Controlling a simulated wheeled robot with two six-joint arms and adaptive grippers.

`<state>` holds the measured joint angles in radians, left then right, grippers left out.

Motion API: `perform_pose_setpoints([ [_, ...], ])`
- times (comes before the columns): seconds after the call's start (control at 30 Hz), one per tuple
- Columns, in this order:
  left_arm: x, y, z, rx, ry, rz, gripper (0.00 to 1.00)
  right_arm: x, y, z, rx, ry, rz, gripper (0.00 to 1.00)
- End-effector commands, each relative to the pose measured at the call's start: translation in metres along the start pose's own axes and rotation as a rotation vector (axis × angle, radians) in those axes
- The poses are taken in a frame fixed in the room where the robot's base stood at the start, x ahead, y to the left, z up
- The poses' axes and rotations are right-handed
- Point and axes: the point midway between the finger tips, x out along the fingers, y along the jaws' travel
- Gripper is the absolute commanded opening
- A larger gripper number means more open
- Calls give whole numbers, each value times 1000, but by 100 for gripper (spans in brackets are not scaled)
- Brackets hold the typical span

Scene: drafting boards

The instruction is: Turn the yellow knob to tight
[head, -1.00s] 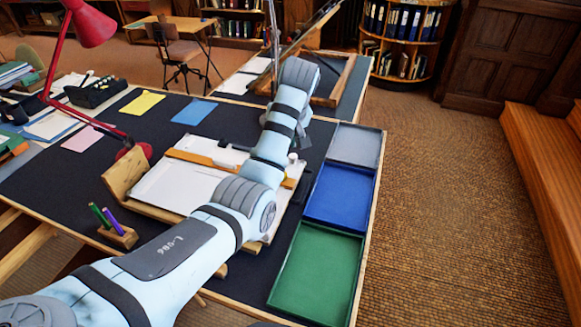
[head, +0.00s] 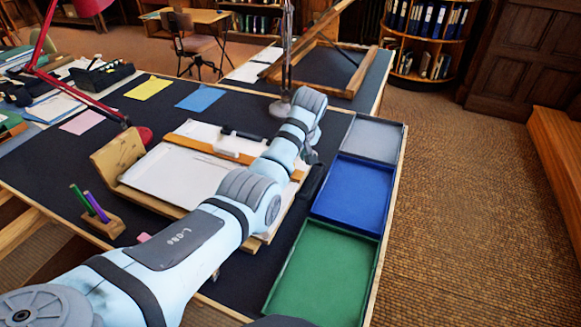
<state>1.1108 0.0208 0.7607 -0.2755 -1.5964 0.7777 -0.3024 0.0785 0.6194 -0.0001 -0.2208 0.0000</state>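I cannot make out the yellow knob in the head view; my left arm covers part of the drafting board (head: 165,172). The board is tilted, with white paper, a wooden straightedge and wooden edges. My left arm comes in from the lower left and reaches across the board's right side. My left gripper (head: 310,156) points down beyond the board's right edge, near the trays. It is mostly hidden behind the wrist, so its fingers cannot be read. My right gripper is not in view.
Grey (head: 373,138), blue (head: 352,195) and green (head: 322,272) trays line the desk's right edge. A red lamp (head: 85,97) stands at left, a metal lamp base (head: 280,108) behind my wrist. A pen holder (head: 102,222) is front left. The floor at right is clear.

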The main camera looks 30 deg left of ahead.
Motion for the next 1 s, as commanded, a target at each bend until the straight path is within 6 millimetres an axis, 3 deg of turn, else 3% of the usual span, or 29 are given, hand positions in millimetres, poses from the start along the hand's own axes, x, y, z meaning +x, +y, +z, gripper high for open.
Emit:
perform_pose_setpoints([
  [0.1,25,-1,1,-2,-1,-2,47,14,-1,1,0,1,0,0],
  [0.2,34,-1,1,-3,-1,-1,47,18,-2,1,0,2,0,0],
  [0.5,36,-1,0,-2,0,0,47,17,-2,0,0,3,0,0],
  [0.8,36,-1,0,-2,0,0,1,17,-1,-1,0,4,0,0],
  [1.0,35,-1,0,7,-1,3,0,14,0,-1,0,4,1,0],
])
